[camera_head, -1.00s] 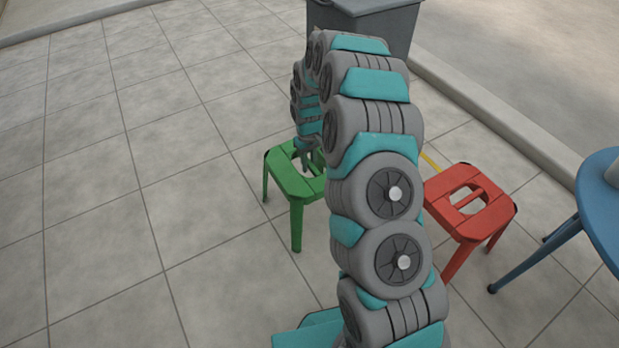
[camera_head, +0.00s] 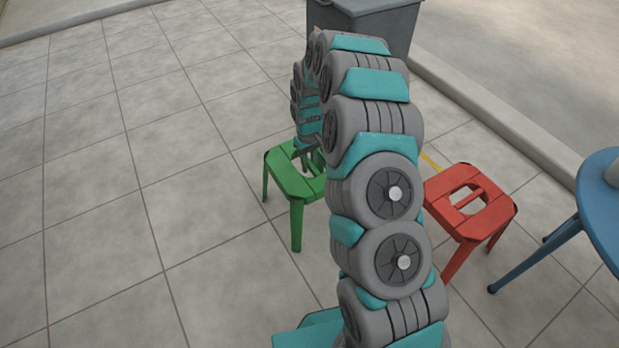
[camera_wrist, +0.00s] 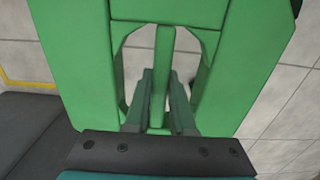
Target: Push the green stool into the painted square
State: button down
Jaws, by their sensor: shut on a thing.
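The green stool (camera_head: 290,186) stands upright on the paving, left of my arm in the head view. Its seat (camera_wrist: 75,60) fills much of the wrist view, with an oval opening split by a central bar (camera_wrist: 163,75). My gripper (camera_wrist: 160,95) reaches to this opening, with one finger on each side of the bar, and is shut on it. It also shows in the head view (camera_head: 308,155), partly behind my arm. Of the painted square, only a piece of yellow line (camera_head: 430,161) shows between my arm and the red stool, and a yellow corner (camera_wrist: 8,80) in the wrist view.
A red stool (camera_head: 486,222) stands right of my arm, close to the yellow line. A blue table (camera_head: 600,215) is at the right edge. A dark grey bin (camera_head: 385,25) stands at the back, beside a kerb (camera_head: 500,115). The paving at left is clear.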

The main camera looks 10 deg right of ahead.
jog(key=shift+d, duration=0.1)
dwell(0.3)
jog(key=w+d, duration=0.3)
jog(key=d, duration=0.8)
jog(key=shift+w+d, duration=0.15)
jog(key=shift+w, duration=0.25)
dwell(0.4)
jog(key=w+d+b, duration=0.1)
jog(key=w+d, duration=0.2)
jog(key=d, duration=0.8)
jog(key=shift+w+d, duration=0.2)
jog(key=shift+w, duration=0.1)
dwell(0.6)
jog(key=w+d+p, duration=0.3)
jog(key=d, duration=0.8)
jog(key=shift+w+d, duration=0.2)
jog(key=shift+w, duration=0.2)
dwell(0.6)
